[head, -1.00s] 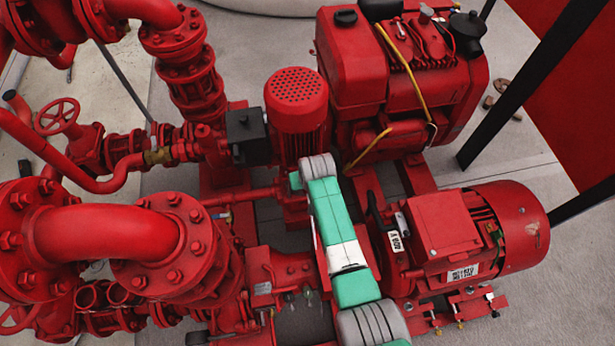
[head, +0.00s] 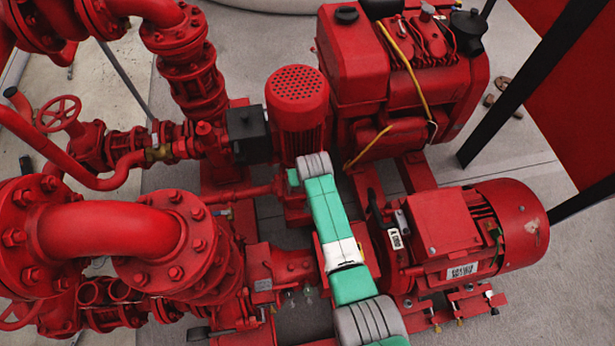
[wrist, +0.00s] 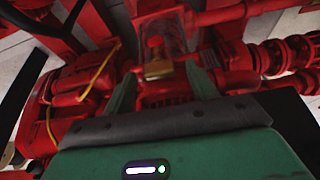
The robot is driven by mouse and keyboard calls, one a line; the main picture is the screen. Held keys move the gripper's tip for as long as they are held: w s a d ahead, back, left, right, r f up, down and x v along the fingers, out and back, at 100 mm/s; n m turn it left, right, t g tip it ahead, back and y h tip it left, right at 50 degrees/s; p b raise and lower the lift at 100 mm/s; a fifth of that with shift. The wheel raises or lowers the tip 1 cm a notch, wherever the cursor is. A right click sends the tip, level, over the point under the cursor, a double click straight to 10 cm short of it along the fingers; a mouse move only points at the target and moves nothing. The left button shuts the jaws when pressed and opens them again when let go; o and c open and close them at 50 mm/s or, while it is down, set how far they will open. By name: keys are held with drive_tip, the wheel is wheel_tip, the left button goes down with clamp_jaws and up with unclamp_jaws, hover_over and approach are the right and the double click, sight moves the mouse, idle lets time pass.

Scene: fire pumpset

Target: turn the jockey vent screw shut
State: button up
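The jockey pump's red upright motor (head: 297,100), with a perforated cap, stands at the centre of the head view. In the wrist view, my gripper (wrist: 160,70) has its two green fingers apart. A small brass piece (wrist: 158,69) shows between the fingertips, with gaps at its sides; it looks like the vent screw, but I cannot be sure. A red rounded part (wrist: 155,45) lies just beyond it. In the head view, my green and white arm hides the pump's lower right side, and neither the fingertips nor the vent screw can be made out.
A black box (head: 248,134) sits left of the motor. The large red engine (head: 400,80) stands behind to the right, and a horizontal red motor (head: 470,230) lies at right. Red flanged pipes (head: 110,230) crowd the left. Bare floor shows at far right.

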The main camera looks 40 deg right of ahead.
drive_tip(key=shift+r, duration=0.1)
drive_tip(key=p+v, duration=0.4)
drive_tip(key=v, duration=0.3)
drive_tip(key=shift+s+r, duration=0.2)
drive_tip(key=shift+r, duration=0.05)
drive_tip(key=shift+a, duration=0.15)
